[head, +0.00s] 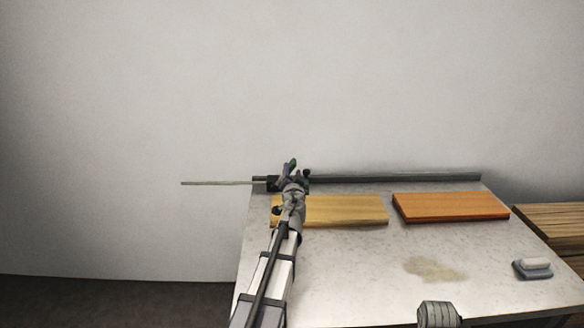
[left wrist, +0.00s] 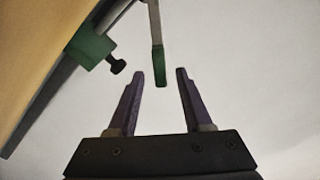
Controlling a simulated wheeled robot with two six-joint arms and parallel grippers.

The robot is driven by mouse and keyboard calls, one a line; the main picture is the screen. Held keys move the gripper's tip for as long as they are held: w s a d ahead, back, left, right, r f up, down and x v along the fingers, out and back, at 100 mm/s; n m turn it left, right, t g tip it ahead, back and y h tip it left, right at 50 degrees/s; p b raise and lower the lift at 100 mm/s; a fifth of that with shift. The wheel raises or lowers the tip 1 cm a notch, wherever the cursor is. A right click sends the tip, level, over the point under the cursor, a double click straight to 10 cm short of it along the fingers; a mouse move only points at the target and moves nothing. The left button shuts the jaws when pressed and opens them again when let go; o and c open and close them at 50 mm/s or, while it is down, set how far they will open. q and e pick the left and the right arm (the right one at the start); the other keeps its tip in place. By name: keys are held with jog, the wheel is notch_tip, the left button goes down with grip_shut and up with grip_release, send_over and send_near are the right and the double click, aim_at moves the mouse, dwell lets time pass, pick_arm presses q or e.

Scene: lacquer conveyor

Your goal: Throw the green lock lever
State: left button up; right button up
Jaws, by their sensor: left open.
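The green-tipped lever (left wrist: 158,55) hangs from the top edge of the left wrist view, a pale bar with a green grip at its end. My left gripper (left wrist: 160,72) is open, and in that view the green end appears between its two fingertips, with a gap on both sides. How far the grip lies beyond the fingertips I cannot tell. In the head view the green tip (head: 292,163) shows just above my left gripper (head: 289,176), at the left end of the dark rail. My gripper and wrist hide most of the lever's mount there.
A green block (left wrist: 88,47) with a black knob (left wrist: 117,66) sits beside the lever. On the table (head: 350,270) lie a yellow board (head: 345,210), an orange board (head: 450,206) and a grey sanding block (head: 532,268). A thin rod (head: 215,183) sticks out left of the rail (head: 400,178).

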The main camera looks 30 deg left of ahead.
aim_at(292, 169)
pick_arm(q)
jog(key=x, duration=0.4)
jog(key=shift+w+a, duration=0.1)
jog(key=shift+w, duration=0.05)
jog(key=shift+c, duration=0.2)
grip_shut()
dwell(1.0)
